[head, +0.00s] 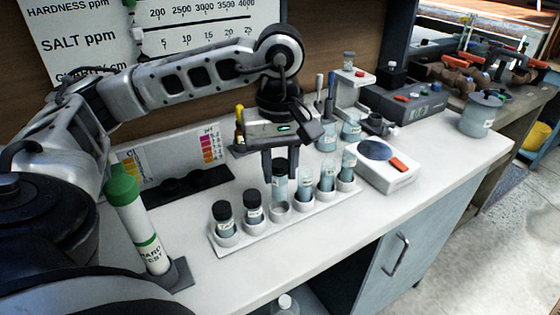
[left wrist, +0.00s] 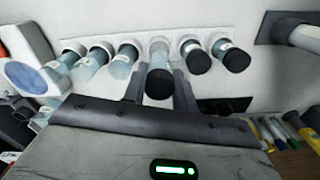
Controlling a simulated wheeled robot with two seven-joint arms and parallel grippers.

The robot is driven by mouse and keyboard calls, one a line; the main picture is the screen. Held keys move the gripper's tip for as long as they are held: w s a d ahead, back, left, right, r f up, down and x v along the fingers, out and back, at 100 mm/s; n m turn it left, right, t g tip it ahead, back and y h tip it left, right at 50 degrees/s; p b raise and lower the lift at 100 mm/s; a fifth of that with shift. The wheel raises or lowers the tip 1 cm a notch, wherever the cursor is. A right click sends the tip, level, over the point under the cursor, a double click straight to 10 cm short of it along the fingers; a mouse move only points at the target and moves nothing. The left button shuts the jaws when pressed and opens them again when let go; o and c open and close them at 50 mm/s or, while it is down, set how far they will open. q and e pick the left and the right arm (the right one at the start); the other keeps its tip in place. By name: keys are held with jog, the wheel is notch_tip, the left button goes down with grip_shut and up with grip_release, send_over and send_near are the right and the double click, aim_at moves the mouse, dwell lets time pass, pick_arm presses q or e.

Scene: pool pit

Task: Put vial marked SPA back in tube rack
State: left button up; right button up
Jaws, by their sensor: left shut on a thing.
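My left gripper (head: 279,178) is shut on a black-capped vial (head: 279,186), held upright over the white tube rack (head: 262,230). In the left wrist view, the held vial (left wrist: 158,56) stands between the two fingers (left wrist: 158,90), in line with the row of tubes. Its lower end is at a rack socket in the middle of the row; I cannot tell whether it is seated or just above. Its label is too small to read. Two black-capped vials (head: 224,214) stand to its left in the head view, and several pale blue open-topped tubes (head: 327,178) to its right.
A green-capped bottle (head: 138,215) stands in a holder at the left front. A colour chart (head: 178,152) is behind the rack. A white device with a dark round plate (head: 378,150) sits to the right. The counter in front of the rack is clear.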

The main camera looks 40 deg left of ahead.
aim_at(279, 183)
pick_arm(q)
jog(key=shift+f, duration=0.6)
jog(key=shift+f+b, duration=0.15)
jog(key=shift+b, duration=0.2)
jog(key=shift+f+b, duration=0.4)
jog(key=shift+f+b, duration=0.35)
jog(key=shift+f, duration=0.05)
jog(key=shift+f, duration=0.1)
jog(key=shift+f+b, duration=0.2)
jog(key=shift+b, duration=0.3)
